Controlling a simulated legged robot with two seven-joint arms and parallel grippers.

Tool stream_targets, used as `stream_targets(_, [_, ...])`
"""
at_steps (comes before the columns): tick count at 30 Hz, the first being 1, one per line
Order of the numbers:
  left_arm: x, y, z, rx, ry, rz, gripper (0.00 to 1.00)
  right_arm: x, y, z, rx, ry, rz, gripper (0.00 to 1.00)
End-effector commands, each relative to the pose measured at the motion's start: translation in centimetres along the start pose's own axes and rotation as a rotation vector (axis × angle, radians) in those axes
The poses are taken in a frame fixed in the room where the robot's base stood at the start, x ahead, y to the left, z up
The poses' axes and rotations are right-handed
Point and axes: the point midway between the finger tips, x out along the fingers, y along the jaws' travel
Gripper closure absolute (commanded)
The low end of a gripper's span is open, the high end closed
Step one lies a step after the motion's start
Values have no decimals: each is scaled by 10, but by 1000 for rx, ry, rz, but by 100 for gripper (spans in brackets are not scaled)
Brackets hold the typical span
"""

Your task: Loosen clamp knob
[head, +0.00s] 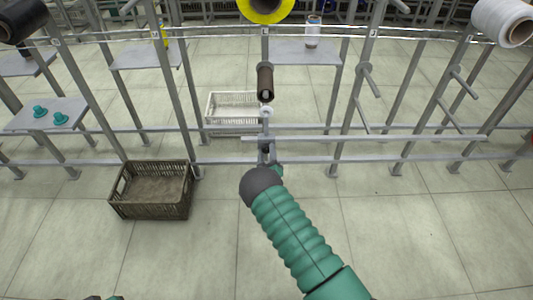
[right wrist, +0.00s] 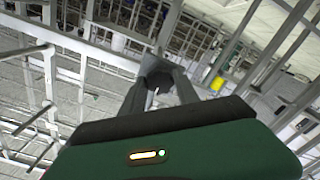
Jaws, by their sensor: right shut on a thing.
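The clamp knob (right wrist: 158,77) is a dark piece between the finger ends in the right wrist view. My right gripper (right wrist: 160,88) is shut on it, one grey finger on each side. In the head view my right gripper (head: 271,158) is at the grey post below the crossbar, mostly hidden behind my dark wrist. The knob cannot be made out there. A dark brown bobbin tube (head: 265,82) sits above, on the same post line. My left gripper's fingers do not show; only a dark and green sliver is at the bottom left edge.
A grey crossbar (head: 350,139) runs just above my right gripper. Rack posts and pegs (head: 365,85) stand to the right. A brown crate (head: 152,190) is on the floor at left, a white basket (head: 232,105) behind the rack. The front floor is clear.

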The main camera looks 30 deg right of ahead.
Motion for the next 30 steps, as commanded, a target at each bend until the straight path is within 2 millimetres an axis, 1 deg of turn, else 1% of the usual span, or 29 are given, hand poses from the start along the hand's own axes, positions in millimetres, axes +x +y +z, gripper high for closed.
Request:
stream_targets(1, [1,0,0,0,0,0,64,-4,-5,7,-19,-16,-11,100])
stream_targets(9, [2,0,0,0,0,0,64,-4,-5,8,-71,-17,-12,100])
stream_targets(20, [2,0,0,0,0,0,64,-4,-5,7,-75,-16,-13,100])
stream_targets(21, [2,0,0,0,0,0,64,-4,-5,7,-75,-16,-13,62])
stream_targets(26, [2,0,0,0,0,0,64,-3,-3,5,-73,-11,-9,41])
stream_targets(30, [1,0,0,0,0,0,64,-2,-2,3,-72,-7,-6,41])
